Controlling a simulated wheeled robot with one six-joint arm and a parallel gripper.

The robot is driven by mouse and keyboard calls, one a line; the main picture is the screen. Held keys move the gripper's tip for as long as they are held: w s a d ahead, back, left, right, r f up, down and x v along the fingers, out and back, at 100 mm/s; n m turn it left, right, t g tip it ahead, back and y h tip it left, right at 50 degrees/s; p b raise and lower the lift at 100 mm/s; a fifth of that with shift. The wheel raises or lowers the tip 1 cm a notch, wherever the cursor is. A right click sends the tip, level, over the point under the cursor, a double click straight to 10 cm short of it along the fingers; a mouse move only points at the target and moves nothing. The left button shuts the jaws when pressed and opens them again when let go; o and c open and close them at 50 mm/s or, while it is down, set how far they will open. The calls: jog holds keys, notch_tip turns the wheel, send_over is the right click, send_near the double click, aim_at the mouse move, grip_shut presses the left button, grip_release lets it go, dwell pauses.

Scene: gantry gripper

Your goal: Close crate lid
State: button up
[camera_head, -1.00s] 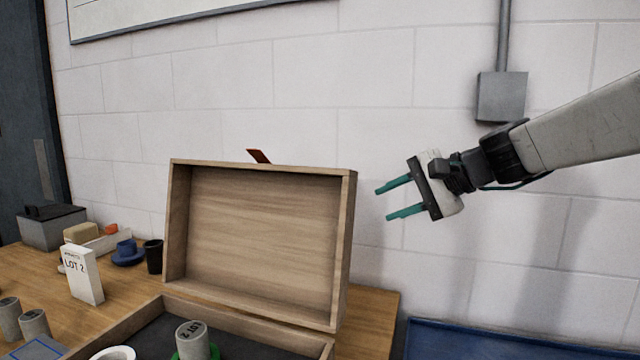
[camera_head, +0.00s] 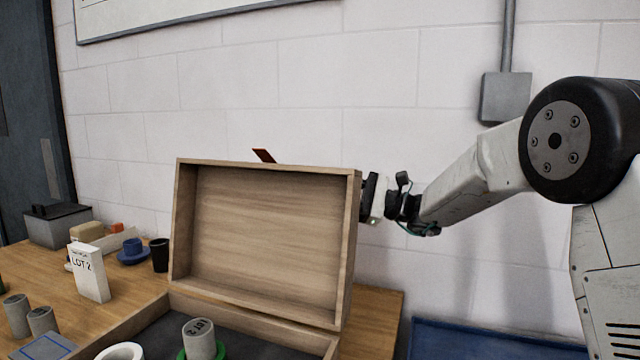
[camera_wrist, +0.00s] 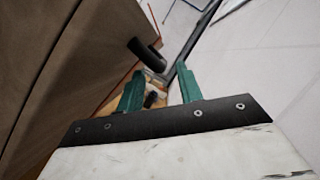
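The wooden crate lid (camera_head: 265,240) stands open and upright at the back of the crate (camera_head: 150,312), its hollow inside facing me. A dark red tab (camera_head: 264,156) sticks up from the lid's top edge. My gripper is at the right end of the lid, with its fingers hidden behind it in the head view. In the wrist view, my gripper (camera_wrist: 156,82) has its two green fingers apart with nothing between them. The lid's brown outer face (camera_wrist: 60,60) fills the left of that view, close beside the left finger. I cannot tell whether they touch.
In the crate, a grey cylinder labelled LOT 2 (camera_head: 199,338) stands on a green ring, beside a white ring (camera_head: 121,351). The wall is close behind.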

aim_at(320, 182)
jog(key=shift+x, duration=2.2)
grip_shut()
jog(key=shift+r, duration=0.1)
